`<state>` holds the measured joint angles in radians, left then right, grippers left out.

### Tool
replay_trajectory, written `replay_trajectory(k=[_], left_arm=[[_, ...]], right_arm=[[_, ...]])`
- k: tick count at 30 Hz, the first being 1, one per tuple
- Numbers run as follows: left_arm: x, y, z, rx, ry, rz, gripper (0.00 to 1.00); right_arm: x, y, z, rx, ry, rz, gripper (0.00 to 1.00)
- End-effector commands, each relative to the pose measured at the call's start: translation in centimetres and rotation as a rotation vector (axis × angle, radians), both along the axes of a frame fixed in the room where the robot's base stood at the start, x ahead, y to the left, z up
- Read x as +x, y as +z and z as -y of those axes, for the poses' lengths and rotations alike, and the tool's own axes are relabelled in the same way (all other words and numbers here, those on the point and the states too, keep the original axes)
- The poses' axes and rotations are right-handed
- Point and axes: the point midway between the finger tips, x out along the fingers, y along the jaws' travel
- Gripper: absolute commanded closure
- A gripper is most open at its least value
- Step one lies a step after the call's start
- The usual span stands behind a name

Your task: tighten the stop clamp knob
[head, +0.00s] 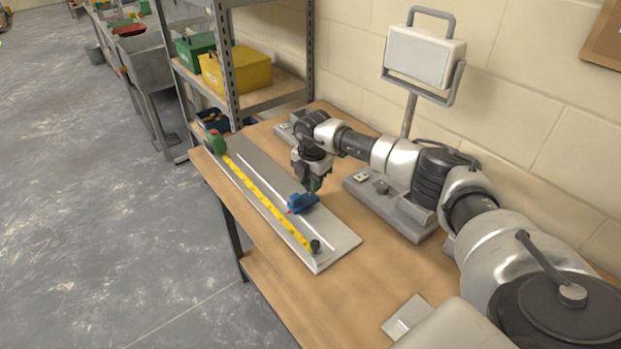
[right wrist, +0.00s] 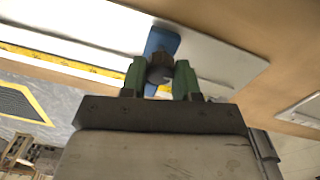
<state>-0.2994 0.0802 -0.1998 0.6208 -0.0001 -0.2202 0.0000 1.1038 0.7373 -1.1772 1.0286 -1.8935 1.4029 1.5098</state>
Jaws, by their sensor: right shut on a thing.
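The blue stop clamp (head: 303,203) sits on the grey metal board (head: 337,236), beside the yellow tape measure (head: 262,200). It also shows in the right wrist view (right wrist: 162,40). Its dark knob (right wrist: 160,70) shows between the green fingertips of my right gripper (right wrist: 160,78), which is shut on it. In the head view my right gripper (head: 311,186) comes down onto the clamp from above and hides the knob. My left gripper is not in view.
The tape's green case (head: 216,142) is at the board's far end, and a small dark piece (head: 315,246) is at the near end. A grey base block (head: 400,212) and a lamp (head: 424,55) stand right of the board. The near wooden tabletop (head: 345,285) is mostly clear.

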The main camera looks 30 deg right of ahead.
Motion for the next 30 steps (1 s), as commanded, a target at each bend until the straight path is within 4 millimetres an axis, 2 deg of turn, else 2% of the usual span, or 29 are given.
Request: replay_trajectory(k=[17,18,22,30], left_arm=[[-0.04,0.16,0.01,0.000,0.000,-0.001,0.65],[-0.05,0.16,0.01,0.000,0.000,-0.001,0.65],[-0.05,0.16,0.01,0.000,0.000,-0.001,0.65],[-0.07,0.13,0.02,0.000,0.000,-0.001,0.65]], right_arm=[[0.02,0.03,0.09,-0.001,-0.031,0.001,0.93],[0.02,0.03,0.09,-0.001,-0.031,0.001,0.64],[0.01,0.02,0.08,0.000,-0.030,0.000,0.44],[0.01,0.06,0.05,-0.001,-0.029,0.000,0.44]])
